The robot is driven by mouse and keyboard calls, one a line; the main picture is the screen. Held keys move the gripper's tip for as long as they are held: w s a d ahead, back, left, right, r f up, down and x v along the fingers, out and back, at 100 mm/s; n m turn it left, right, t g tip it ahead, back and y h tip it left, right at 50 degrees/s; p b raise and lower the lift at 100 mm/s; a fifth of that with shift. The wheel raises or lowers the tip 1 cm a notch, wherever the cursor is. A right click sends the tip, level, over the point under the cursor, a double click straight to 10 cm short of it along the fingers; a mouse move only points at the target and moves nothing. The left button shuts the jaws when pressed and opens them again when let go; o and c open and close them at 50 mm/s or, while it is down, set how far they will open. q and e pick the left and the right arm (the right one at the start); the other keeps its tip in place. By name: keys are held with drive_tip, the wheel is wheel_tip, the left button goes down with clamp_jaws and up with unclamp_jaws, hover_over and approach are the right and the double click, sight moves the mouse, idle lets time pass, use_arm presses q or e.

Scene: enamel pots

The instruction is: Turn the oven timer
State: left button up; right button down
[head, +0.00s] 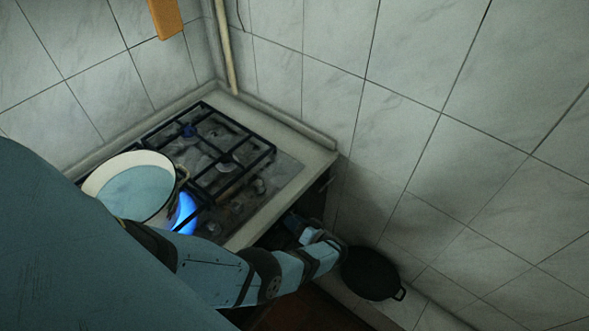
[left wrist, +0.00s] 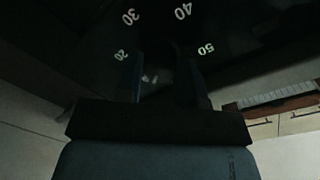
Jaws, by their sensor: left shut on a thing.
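The oven timer's dial (left wrist: 158,30) shows in the left wrist view as a dark face with pale numbers, with 20, 30, 40 and 50 readable. My left gripper (left wrist: 158,68) is shut on the timer knob, one finger on each side of it. The knob itself is dark and hard to make out between the fingers. In the head view my left gripper (head: 300,228) is at the stove's front, below the cooktop edge, and the timer is hidden there. My right gripper is not in view.
A white enamel pot (head: 136,188) with a bluish inside stands on the stove (head: 290,150), beside a blue burner flame (head: 184,213). Black grates (head: 240,176) cover the cooktop. A black pan (head: 371,274) is low at the right, close to my left arm. Tiled walls (head: 440,130) stand behind and right.

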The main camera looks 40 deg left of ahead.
use_arm(q)
drive_tip(key=shift+m, duration=0.5)
drive_tip(key=o, duration=0.9)
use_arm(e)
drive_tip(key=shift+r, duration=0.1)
use_arm(q)
drive_tip(key=shift+d, duration=0.15)
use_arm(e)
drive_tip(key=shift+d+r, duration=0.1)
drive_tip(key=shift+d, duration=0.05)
